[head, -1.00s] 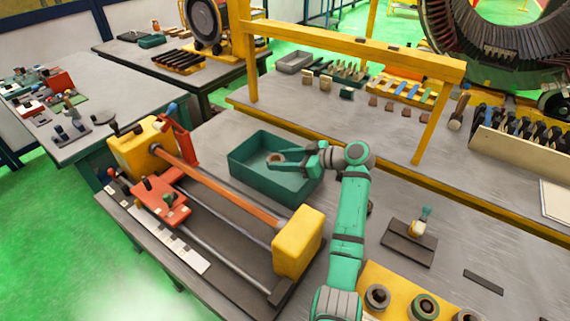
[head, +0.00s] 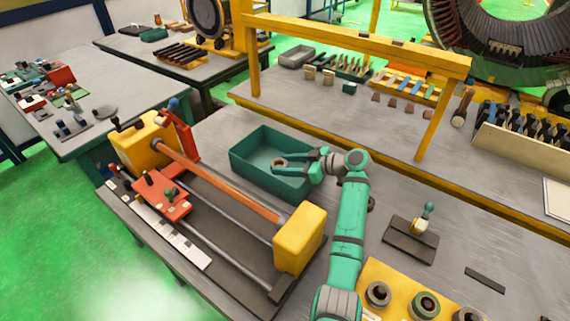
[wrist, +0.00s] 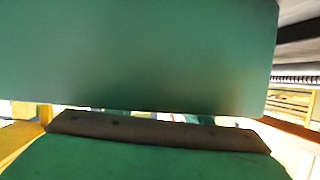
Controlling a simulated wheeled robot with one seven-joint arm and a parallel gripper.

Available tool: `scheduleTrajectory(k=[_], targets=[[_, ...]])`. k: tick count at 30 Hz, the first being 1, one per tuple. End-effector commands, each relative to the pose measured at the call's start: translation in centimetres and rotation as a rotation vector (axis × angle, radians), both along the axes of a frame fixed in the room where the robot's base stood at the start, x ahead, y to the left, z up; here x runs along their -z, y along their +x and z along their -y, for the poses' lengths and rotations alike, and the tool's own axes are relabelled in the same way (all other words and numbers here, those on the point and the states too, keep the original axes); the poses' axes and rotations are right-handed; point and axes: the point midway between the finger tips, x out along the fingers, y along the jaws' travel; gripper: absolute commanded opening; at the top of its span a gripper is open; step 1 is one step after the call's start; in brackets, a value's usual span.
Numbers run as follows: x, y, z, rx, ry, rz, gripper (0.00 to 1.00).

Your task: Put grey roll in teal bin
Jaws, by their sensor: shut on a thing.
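The teal bin (head: 262,182) is an open rectangular box on the grey bench, left of my forearm. My gripper (head: 284,161) reaches leftward over the bin's open top. It is shut on a small roll (head: 277,162) with a brownish rim and a paler middle, held at the fingertips within the bin's outline. Whether it touches the bin floor I cannot tell. In the wrist view, broad teal surfaces and a dark brown strip (wrist: 160,132) fill most of the picture; I cannot make out the roll there.
A winding fixture with a yellow end block (head: 300,238) and an orange bar stands before the bin. A yellow gantry (head: 355,40) rises behind. A yellow board with several rolls (head: 425,305) lies at the front right. A tool on a dark plate (head: 411,240) sits right of my arm.

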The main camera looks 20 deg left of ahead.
Motion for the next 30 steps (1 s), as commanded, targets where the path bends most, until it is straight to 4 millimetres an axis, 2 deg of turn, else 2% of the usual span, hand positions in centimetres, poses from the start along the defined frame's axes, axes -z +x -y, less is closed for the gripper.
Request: scheduleTrajectory(k=[9, 10, 12, 21, 26, 30], targets=[[0.7, 0.0, 0.0, 0.000, 0.000, 0.000, 0.23], [0.7, 0.0, 0.0, -0.001, -0.001, -0.001, 0.50], [0.7, 0.0, 0.0, -0.001, -0.001, -0.001, 0.64], [0.8, -0.1, 0.0, 0.001, -0.002, -0.005, 0.64], [-0.4, 0.0, 0.1, 0.000, -0.002, -0.003, 0.64], [-1.4, -0.2, 1.9, -0.003, -0.001, -0.001, 0.64]])
